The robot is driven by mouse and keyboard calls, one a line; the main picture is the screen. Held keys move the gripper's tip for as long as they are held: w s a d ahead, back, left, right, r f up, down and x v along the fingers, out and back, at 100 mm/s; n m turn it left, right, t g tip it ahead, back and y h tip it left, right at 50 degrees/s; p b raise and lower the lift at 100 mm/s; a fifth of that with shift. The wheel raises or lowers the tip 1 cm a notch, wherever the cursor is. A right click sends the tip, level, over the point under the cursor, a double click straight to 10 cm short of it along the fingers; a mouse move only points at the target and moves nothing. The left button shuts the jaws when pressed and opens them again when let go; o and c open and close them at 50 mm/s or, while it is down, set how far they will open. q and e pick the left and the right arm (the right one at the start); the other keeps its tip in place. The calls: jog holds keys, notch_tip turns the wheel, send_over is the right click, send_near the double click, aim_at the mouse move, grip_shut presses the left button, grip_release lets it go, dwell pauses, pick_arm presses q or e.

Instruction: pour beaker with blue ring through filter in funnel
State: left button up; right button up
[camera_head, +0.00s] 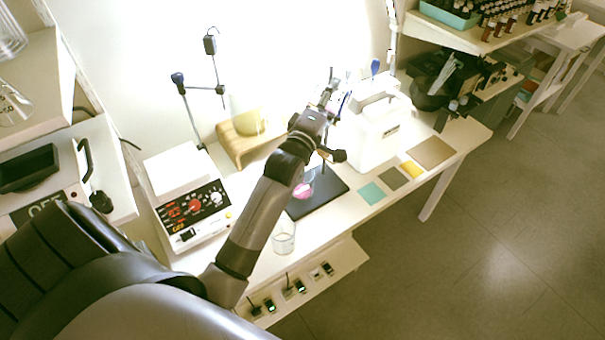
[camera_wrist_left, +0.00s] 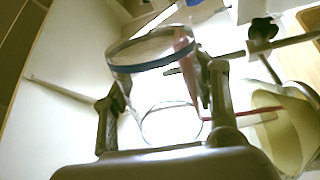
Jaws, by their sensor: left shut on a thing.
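My left gripper (camera_head: 326,97) reaches over the bench beside a stand, and the arm covers much of the area below it. In the left wrist view, its fingers (camera_wrist_left: 160,112) are shut on a clear glass beaker (camera_wrist_left: 165,83) with a blue ring (camera_wrist_left: 150,50) near one end. The beaker looks tilted, and I cannot make out liquid in it. The stand has a black base plate (camera_head: 328,196). A glass vessel with pink contents (camera_head: 302,190) is on the plate, partly behind my arm. My right gripper is not in view.
A clear beaker (camera_head: 284,243) stands near the front edge. A white machine (camera_head: 370,135) and coloured squares (camera_head: 371,194) are right of the stand.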

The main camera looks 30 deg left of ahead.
pick_arm(q)
jog(key=shift+a+r+n+y+p, duration=0.3)
jog(key=shift+r+n+p, duration=0.2)
jog(key=shift+n+p, duration=0.65)
dwell(3.6)
dwell(0.6)
jog(key=shift+d+f+m, duration=0.25)
jog(key=shift+m, duration=0.6)
jog(key=shift+d+f+m, duration=0.25)
jog(key=shift+m, duration=0.55)
jog(key=m, duration=0.1)
jog(key=m+p, duration=0.1)
jog(key=d+m+h+p, duration=0.1)
jog(key=m, duration=0.1)
jog(key=shift+w+r, duration=0.1)
jog(key=shift+r, duration=0.25)
jog(key=shift+d+f+m+h+p, duration=0.15)
jog(key=shift+m+p, duration=0.1)
jog(key=shift+m, duration=0.3)
jog(key=shift+d+r+m+h+p, duration=0.15)
jog(key=shift+m+p, duration=0.1)
jog(key=shift+m, duration=0.3)
jog(key=shift+f, duration=0.2)
